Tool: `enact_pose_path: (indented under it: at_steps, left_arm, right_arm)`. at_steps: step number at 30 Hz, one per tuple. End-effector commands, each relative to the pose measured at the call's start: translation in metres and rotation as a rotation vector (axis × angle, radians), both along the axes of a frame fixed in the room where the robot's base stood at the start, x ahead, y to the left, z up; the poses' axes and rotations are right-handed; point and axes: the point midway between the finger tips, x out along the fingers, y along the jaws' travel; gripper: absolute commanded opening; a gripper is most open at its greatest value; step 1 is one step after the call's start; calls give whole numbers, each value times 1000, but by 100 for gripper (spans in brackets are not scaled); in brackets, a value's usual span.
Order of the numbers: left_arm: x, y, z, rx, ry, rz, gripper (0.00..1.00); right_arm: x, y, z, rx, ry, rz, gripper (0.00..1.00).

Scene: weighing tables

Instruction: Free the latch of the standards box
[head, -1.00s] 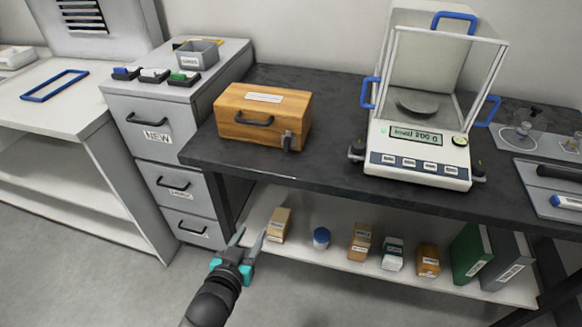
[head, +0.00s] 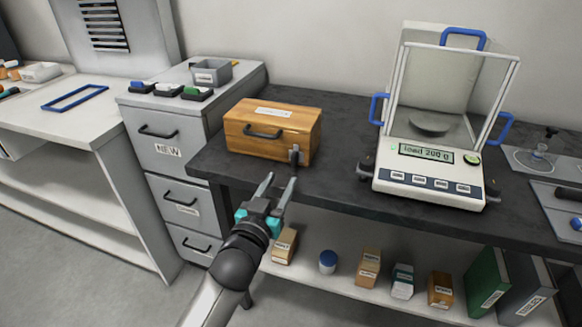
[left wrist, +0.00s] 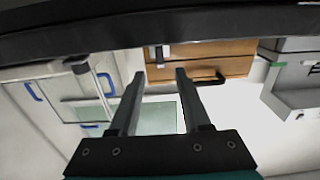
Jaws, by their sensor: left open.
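The wooden standards box (head: 273,131) sits near the left end of the dark table, its lid down. Its front has a dark handle and a small grey latch (head: 295,156) near the right corner. The wrist view, turned upside down, also shows the box (left wrist: 205,62) and the latch (left wrist: 160,54). My left gripper (head: 281,181) is open and empty, its fingers pointing up at the latch from just in front of the table edge, apart from it. In the wrist view its fingertips (left wrist: 160,74) lie on either side of the latch's line. My right gripper is out of view.
A balance (head: 430,172) with a glass shield stands right of the box on the dark table (head: 345,180). Small boxes and binders stand on the shelf (head: 337,283) below. A grey drawer cabinet (head: 165,150) stands to the left.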

Motion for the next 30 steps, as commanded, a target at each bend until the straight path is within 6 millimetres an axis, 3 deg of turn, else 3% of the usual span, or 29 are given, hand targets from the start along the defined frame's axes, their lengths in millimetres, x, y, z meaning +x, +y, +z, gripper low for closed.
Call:
enact_pose_path:
  at_steps: [6,8,15,30]
  left_arm:
    - [32,-11,-1,0,-1,-1,48]
    - [39,-13,-1,0,-1,0,48]
    - [62,-20,-1,-1,0,0,48]
    - [75,-25,0,-1,0,-1,48]
  right_arm:
    - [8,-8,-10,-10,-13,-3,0]
    - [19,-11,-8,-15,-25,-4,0]
    - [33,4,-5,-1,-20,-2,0]
    - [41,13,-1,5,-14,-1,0]
